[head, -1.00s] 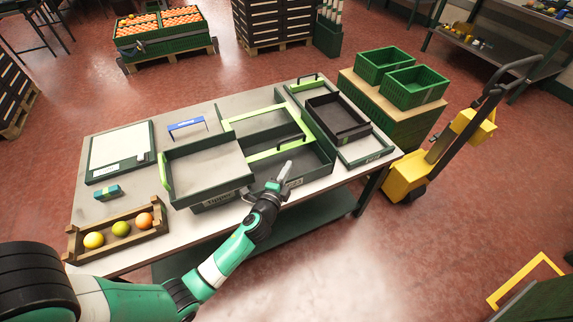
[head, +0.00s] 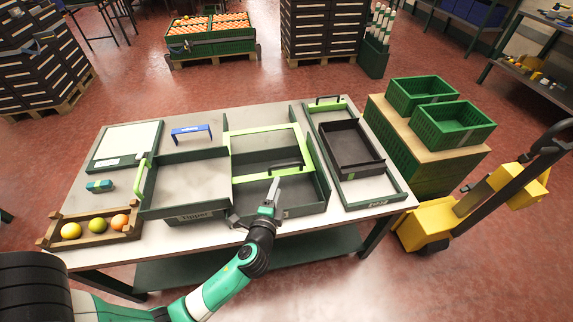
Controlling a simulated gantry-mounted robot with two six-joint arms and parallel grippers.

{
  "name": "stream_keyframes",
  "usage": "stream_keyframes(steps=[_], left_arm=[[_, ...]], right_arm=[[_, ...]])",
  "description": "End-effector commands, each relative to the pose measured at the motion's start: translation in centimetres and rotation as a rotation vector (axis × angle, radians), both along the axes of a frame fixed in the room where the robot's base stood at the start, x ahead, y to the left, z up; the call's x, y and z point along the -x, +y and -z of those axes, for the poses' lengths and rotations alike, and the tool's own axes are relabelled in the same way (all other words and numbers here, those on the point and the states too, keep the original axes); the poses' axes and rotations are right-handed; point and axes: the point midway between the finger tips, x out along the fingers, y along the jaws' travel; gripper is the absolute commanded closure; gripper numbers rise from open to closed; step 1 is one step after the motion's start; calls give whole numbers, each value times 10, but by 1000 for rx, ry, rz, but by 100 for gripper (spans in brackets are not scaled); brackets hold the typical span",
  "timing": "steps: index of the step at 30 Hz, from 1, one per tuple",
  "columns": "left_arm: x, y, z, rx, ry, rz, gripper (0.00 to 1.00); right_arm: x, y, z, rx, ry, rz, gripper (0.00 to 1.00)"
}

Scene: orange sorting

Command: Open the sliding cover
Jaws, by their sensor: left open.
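The sliding cover (head: 240,172) has a bright green frame and a clear-looking panel. It lies over the back part of the dark green middle bin (head: 301,211), and the front part of the bin is uncovered. A black bar handle (head: 286,168) stands on the cover's front rail. My left gripper (head: 257,199) is open and empty at the bin's front edge, with one finger pointing up toward the handle. It appears apart from the handle. My arm hides part of the bin's front wall. My right gripper is not in view.
A shallow bin labelled "Tipper" (head: 196,217) stands left of the middle bin. A green-edged tray with a black box (head: 349,147) is on the right. A wooden crate (head: 73,241) with three fruits is at front left. A blue bracket (head: 191,130) stands behind the left bin.

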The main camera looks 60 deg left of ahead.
Motion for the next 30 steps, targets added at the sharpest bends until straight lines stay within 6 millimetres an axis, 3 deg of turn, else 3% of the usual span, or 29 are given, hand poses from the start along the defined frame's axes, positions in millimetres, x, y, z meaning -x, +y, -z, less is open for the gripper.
stream_keyframes(steps=[5,18,29,30], left_arm=[[-11,14,4,0,-3,-3,53],[-65,82,21,0,-4,-1,53],[-71,90,20,0,-3,0,53],[-71,90,20,-1,-2,1,56]], right_arm=[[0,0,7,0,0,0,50],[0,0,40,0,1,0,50],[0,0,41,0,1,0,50],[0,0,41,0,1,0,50]])
